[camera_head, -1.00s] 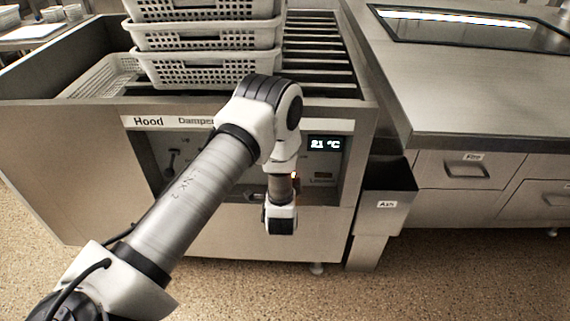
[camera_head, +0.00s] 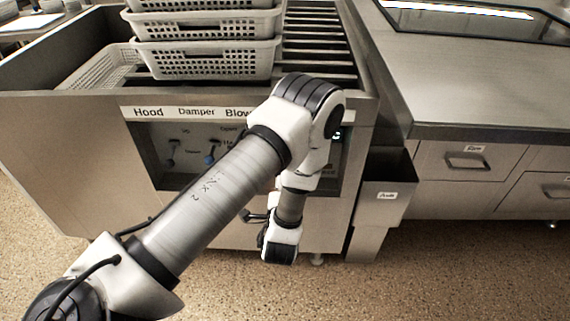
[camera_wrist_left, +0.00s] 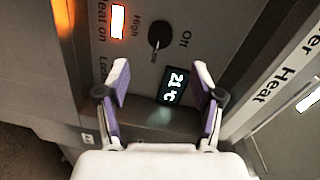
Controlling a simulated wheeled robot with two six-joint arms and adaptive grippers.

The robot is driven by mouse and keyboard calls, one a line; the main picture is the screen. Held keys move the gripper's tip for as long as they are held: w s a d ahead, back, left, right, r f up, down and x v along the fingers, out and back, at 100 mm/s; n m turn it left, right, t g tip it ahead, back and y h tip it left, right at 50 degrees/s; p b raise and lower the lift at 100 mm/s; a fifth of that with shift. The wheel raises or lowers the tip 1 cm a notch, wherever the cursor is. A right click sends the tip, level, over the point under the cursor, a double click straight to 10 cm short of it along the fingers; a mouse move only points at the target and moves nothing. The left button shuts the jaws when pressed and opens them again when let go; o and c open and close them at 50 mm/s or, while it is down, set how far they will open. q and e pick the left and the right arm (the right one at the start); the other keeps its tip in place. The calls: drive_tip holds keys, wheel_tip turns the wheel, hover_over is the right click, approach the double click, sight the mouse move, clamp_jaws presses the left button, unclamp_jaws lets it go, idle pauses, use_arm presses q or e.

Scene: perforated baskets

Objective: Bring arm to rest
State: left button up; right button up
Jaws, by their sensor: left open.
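My left arm (camera_head: 215,190) reaches in from the lower left in the head view, bent at its elbow in front of the metal unit's control panel. The fingertips look apart from the panel. My right gripper is not in view.
Stacked perforated baskets (camera_head: 205,60) stand on the unit's rails. "Hood" and "Damper" labels top the panel, with two levers (camera_head: 211,152) below. An "Ash" bin (camera_head: 383,194) and a counter with drawers (camera_head: 466,161) are at the right. Speckled floor (camera_head: 420,275) lies open in front.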

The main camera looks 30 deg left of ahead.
use_arm(q)
drive_tip(key=shift+v, duration=0.95)
